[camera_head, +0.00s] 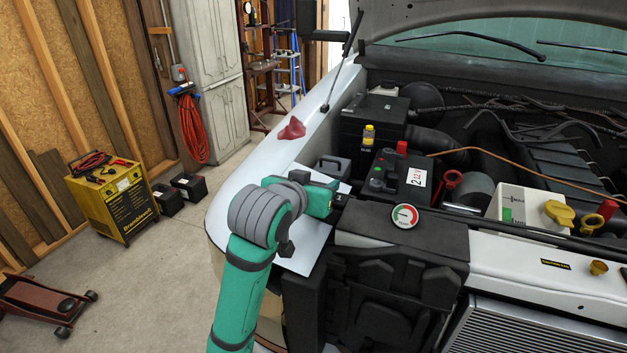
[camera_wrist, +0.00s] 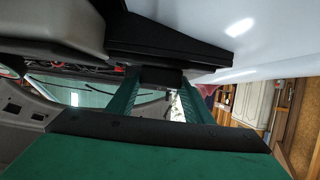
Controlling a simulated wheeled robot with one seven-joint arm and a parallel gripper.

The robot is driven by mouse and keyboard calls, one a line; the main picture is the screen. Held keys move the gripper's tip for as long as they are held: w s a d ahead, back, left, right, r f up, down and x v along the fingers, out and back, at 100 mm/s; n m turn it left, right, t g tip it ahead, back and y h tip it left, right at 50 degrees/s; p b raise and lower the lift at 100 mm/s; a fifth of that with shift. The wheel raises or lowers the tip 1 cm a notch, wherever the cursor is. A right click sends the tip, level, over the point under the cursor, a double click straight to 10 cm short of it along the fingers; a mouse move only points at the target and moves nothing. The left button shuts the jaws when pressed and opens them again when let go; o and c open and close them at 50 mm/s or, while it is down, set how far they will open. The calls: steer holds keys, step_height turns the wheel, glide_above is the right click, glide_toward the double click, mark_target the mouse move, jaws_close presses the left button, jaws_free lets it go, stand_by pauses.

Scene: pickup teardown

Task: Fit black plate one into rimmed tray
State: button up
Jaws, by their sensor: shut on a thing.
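My gripper (camera_head: 338,200) is at the left edge of the engine bay, beside the white fender. In the wrist view its two green fingers (camera_wrist: 160,80) are closed on a small black block-like part, which I take to be black plate one (camera_wrist: 160,76). A larger dark flat piece (camera_wrist: 165,38) lies just beyond the fingertips in that view; I cannot tell whether the held part touches it or belongs to it. In the head view my arm and gripper hide most of the held part. I cannot make out the rimmed tray with certainty.
A red cloth (camera_head: 292,129) lies farther back. The battery (camera_head: 392,178) and a black front housing (camera_head: 400,255) stand right of my gripper. The raised hood (camera_head: 480,12) is above.

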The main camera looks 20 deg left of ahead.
steer(key=shift+d, duration=0.2)
steer(key=o, duration=1.2)
steer(key=shift+s, duration=0.1)
steer(key=shift+a, duration=0.1)
steer(key=v, duration=1.1)
